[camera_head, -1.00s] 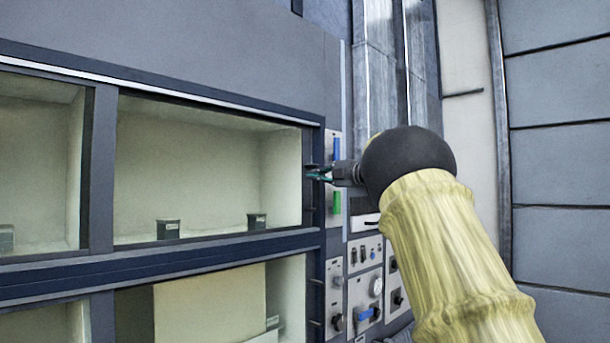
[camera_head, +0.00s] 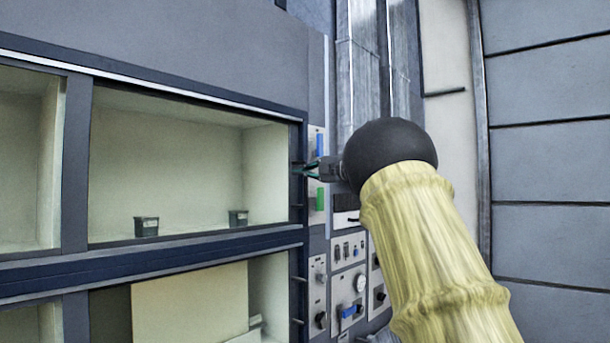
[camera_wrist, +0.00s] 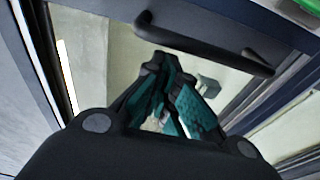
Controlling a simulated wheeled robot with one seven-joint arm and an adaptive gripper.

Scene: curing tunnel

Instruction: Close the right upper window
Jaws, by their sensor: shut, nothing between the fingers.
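The right upper window (camera_head: 190,160) is the large pale opening at the upper left of the head view, set in a dark blue frame. I cannot tell from that view how far its pane stands from shut. In the wrist view a black bar handle (camera_wrist: 205,42) runs across the top, just beyond the fingertips. My gripper (camera_head: 299,170) is at the right edge of the window frame, with its fingers pointing left. In the wrist view the gripper (camera_wrist: 172,72) has its teal-padded fingers together, with nothing held. I cannot tell whether they touch the handle.
Two small dark cups (camera_head: 147,227) stand inside the window's compartment. A control panel (camera_head: 348,280) with knobs and a gauge is below and right of my gripper. A lower compartment (camera_head: 190,300) lies beneath. A grey panelled wall (camera_head: 550,160) stands at right.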

